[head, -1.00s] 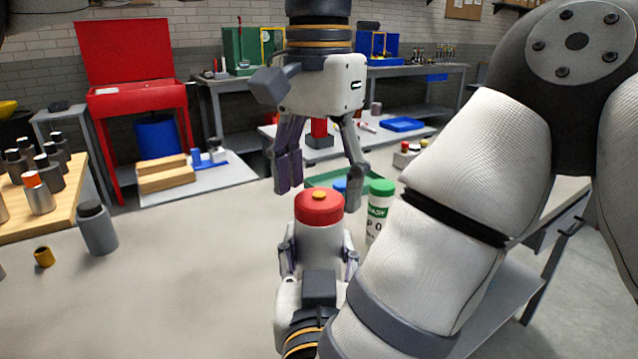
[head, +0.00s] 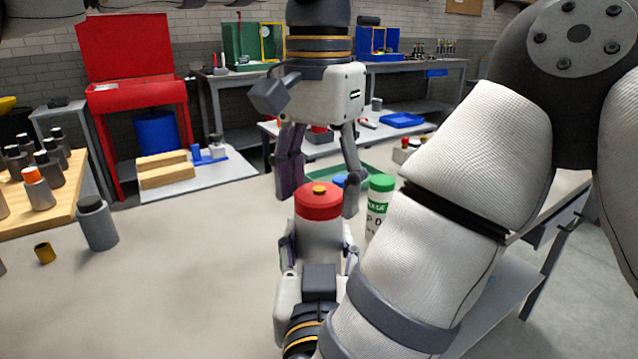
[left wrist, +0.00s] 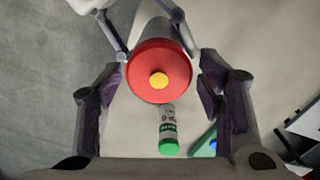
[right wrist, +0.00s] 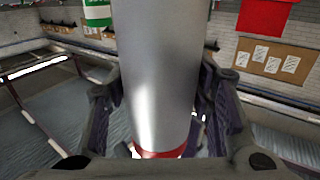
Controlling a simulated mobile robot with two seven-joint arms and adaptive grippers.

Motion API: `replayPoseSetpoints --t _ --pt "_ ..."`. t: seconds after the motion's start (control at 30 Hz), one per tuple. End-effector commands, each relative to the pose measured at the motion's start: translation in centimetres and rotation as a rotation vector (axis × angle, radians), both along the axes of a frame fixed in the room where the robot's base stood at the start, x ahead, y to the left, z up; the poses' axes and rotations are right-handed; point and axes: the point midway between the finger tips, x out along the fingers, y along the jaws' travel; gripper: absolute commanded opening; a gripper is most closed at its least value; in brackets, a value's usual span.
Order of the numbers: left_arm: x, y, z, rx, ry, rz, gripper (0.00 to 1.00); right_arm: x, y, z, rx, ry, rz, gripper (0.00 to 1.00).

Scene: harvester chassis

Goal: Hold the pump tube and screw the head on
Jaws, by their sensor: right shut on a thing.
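The pump tube is a pale grey cylinder (head: 316,238) standing upright in the head view. Its red head (head: 319,207) with a yellow centre sits on the upper end; I cannot tell how tightly. My right gripper (head: 318,258) is shut on the tube below the head, and the tube fills the middle of the right wrist view (right wrist: 160,65). My left gripper (head: 320,196) points down from above with its fingers open. In the left wrist view the red head (left wrist: 150,62) lies between those fingers, with a gap on each side.
A white bottle with a green cap (head: 380,190) stands just right of the tube. A grey bottle (head: 97,224) and a small brass ring (head: 45,252) stand on the left of the table. A wooden board (head: 65,215) holds several bottles. The table between is clear.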

Motion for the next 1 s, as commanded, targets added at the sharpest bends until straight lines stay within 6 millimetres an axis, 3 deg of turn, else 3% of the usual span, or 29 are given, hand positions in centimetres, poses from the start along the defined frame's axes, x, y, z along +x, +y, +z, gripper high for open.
replayPoseSetpoints --t 0.37,0.7,1.0 --pt "0.0 0.0 0.6 0.0 -0.003 0.001 0.72 0.0 0.0 0.2 0.001 -0.006 0.0 0.0" --pt "0.1 -0.1 6.3 0.0 -0.005 0.003 0.72 0.0 0.0 0.3 0.001 -0.006 0.0 0.0" --pt "0.0 0.0 7.6 -0.001 -0.001 -0.001 0.72 0.0 0.0 0.2 0.001 -0.006 0.0 0.0"
